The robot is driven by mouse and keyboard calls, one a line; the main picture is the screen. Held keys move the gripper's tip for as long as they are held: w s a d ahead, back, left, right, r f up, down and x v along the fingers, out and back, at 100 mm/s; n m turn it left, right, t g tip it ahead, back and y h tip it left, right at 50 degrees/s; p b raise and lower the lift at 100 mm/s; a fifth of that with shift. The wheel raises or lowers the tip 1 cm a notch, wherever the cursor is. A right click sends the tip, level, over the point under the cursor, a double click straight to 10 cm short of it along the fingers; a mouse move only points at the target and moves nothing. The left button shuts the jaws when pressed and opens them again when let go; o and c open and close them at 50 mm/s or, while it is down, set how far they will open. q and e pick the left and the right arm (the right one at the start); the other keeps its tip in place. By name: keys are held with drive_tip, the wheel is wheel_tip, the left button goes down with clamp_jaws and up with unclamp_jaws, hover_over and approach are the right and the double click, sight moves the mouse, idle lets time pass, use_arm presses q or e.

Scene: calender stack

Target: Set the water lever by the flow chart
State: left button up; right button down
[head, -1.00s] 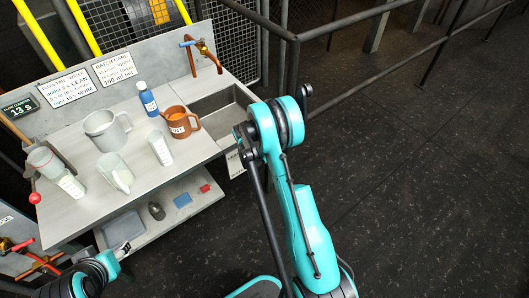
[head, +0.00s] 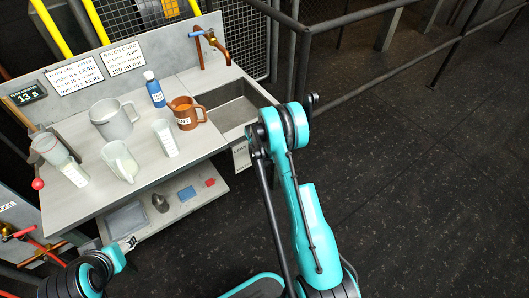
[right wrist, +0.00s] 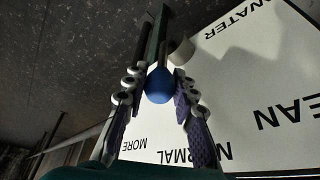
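The water lever's blue knob (right wrist: 158,86) sits between the two fingers of my right gripper (right wrist: 157,90), which look open around it with narrow gaps. Behind it is a white label plate (right wrist: 250,85) reading WATER, LEAN, NORMAL and MORE. In the head view part of the plate (head: 241,157) shows below the sink; my right arm hides the lever and gripper. The flow chart (head: 75,76) on the back panel reads under 8 s LEAN, a middle range, over 10 s MORE. The flow counter (head: 27,95) shows 13 s. My left gripper (head: 129,244) is small, at lower left; its opening is unclear.
The bench (head: 75,203) holds a grey pitcher (head: 114,120), a brown jug (head: 185,112), a blue bottle (head: 154,90) and clear measuring vessels (head: 120,160). A sink (head: 232,112) with a tap (head: 205,38) is at its right. Floor on the right is clear.

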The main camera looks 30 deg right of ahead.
drive_tip(key=shift+d, duration=0.15)
drive_tip(key=shift+w+d+f+m+g+y, duration=0.1)
drive_tip(key=shift+d+f+y, duration=0.15)
drive_tip(key=shift+d+y, duration=0.65)
drive_tip(key=shift+d+f+m+g+y, duration=0.15)
drive_tip(key=shift+d+y, duration=0.4)
drive_tip(key=shift+y, duration=0.7)
drive_tip(key=shift+w+d+f+m+g+y, duration=0.1)
drive_tip(key=shift+d+f+y, duration=0.2)
drive_tip(key=shift+d+y, duration=0.6)
drive_tip(key=shift+a+y, duration=0.15)
drive_tip(key=shift+y, duration=0.1)
drive_tip(key=c, duration=1.5)
unclamp_jaws()
drive_tip(key=v, duration=1.2)
drive_tip(key=shift+s, duration=0.1)
